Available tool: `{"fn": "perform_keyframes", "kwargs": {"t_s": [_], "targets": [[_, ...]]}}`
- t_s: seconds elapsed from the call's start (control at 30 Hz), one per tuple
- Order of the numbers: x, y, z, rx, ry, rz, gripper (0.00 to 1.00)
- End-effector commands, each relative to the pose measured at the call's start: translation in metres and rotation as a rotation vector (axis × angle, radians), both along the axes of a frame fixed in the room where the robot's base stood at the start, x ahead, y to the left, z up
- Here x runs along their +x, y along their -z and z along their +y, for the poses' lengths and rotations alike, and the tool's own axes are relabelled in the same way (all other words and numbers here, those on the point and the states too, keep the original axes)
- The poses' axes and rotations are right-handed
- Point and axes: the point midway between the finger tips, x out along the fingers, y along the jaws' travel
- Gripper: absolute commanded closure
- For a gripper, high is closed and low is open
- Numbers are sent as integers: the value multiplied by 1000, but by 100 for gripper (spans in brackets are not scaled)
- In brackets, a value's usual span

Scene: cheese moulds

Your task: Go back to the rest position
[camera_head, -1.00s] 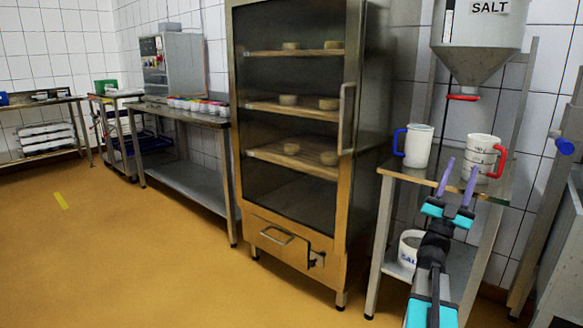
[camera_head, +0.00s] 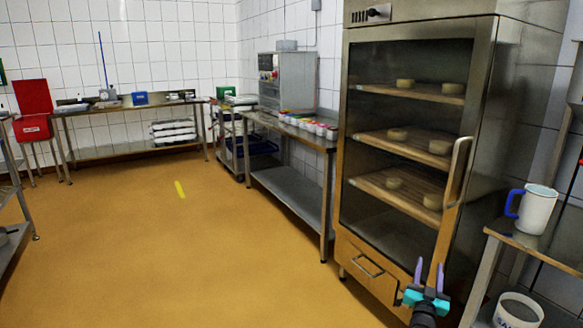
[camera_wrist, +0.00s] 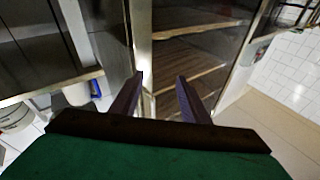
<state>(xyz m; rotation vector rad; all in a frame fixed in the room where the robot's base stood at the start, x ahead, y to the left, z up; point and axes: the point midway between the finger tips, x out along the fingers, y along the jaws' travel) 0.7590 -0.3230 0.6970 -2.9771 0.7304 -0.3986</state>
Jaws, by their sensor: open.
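My gripper (camera_head: 429,276) is at the lower right of the head view, in front of the lower part of the cheese cabinet. Its two purple fingers stand apart with nothing between them. In the wrist view my gripper (camera_wrist: 159,90) also shows its two fingers spread and empty, with the cabinet shelves (camera_wrist: 195,70) beyond them. The steel cabinet (camera_head: 487,130) has a glass door with a vertical handle (camera_head: 459,170), and several round cheeses (camera_head: 397,134) sit on its shelves.
A white mug (camera_head: 537,209) with a blue handle stands on a small side table (camera_head: 530,243) at the right. A white bucket (camera_head: 518,312) is below it. A steel bench (camera_head: 290,134) with several small coloured-lid pots stands left of the cabinet. The yellow floor (camera_head: 190,250) at the left is clear.

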Motion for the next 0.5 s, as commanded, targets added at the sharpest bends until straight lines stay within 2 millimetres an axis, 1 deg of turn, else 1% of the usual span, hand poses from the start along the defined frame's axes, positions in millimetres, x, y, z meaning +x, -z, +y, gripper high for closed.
{"fn": "perform_keyframes", "kwargs": {"t_s": [0.03, 0.13, 0.23, 0.27, 0.3, 0.37, 0.4, 0.47, 0.5], "targets": [[5, 9, 22, 20, -33, 54, 58], [11, 41, 59, 58, -91, 163, 58], [11, 75, 96, 94, -147, 277, 58], [9, 85, 107, 105, -163, 313, 58], [7, 98, 122, 117, -185, 360, 58], [1, 119, 144, 136, -217, 433, 58], [-4, 132, 158, 148, -237, 483, 58], [-13, 152, 179, 164, -267, 557, 58], [-21, 165, 192, 175, -285, 609, 58]]}}
